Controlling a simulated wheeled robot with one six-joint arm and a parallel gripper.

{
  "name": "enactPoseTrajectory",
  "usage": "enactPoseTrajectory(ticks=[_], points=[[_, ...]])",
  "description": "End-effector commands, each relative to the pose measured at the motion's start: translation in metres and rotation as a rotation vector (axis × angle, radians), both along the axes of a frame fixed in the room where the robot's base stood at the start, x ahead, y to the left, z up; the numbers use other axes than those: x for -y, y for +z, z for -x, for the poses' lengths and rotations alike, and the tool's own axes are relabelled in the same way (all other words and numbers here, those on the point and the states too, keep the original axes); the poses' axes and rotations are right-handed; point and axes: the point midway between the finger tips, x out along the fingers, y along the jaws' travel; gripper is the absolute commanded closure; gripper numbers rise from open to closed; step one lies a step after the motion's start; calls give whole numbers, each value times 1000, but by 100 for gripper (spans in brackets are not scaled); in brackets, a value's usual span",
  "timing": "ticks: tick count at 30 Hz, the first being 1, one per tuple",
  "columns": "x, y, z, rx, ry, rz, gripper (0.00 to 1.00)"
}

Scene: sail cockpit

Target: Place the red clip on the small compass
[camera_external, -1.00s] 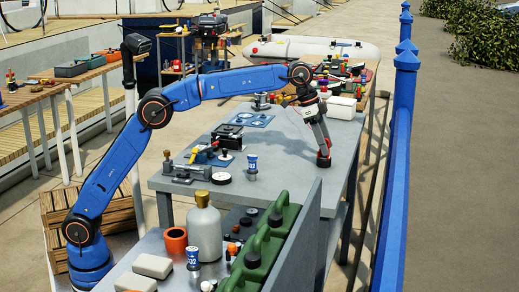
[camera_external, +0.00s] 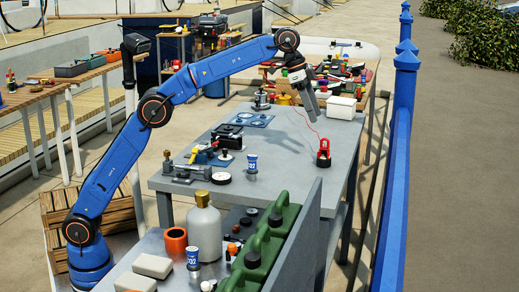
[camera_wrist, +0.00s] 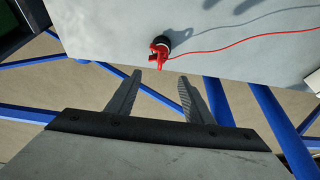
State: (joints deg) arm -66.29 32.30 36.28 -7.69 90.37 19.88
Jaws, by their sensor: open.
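The red clip (camera_external: 323,147) stands at the right part of the grey table, on a small dark round thing (camera_external: 323,162) that looks like the small compass. A thin red cord runs from the clip. My gripper (camera_wrist: 160,76) is open and empty, its fingertips apart from the clip. In the external view my gripper (camera_external: 309,108) is above and behind the clip. Exactly how the clip touches the compass is too small to tell.
The grey table (camera_external: 285,180) is bare around the clip. A white box (camera_external: 341,107) stands at the back right. A blue-and-white can (camera_external: 252,164), a round dial (camera_external: 221,179) and tools are at the left. A grey panel (camera_external: 300,235) rises at the front.

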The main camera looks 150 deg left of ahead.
Motion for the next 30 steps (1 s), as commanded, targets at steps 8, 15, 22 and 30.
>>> enactPoseTrajectory(ticks=[8, 15, 22, 30], points=[[2, 2, 0, 0, -1, 0, 53], [60, 16, -40, 2, -49, 0, 53], [174, 27, -92, 4, -134, 1, 53], [316, 22, -118, 6, -236, 3, 53]])
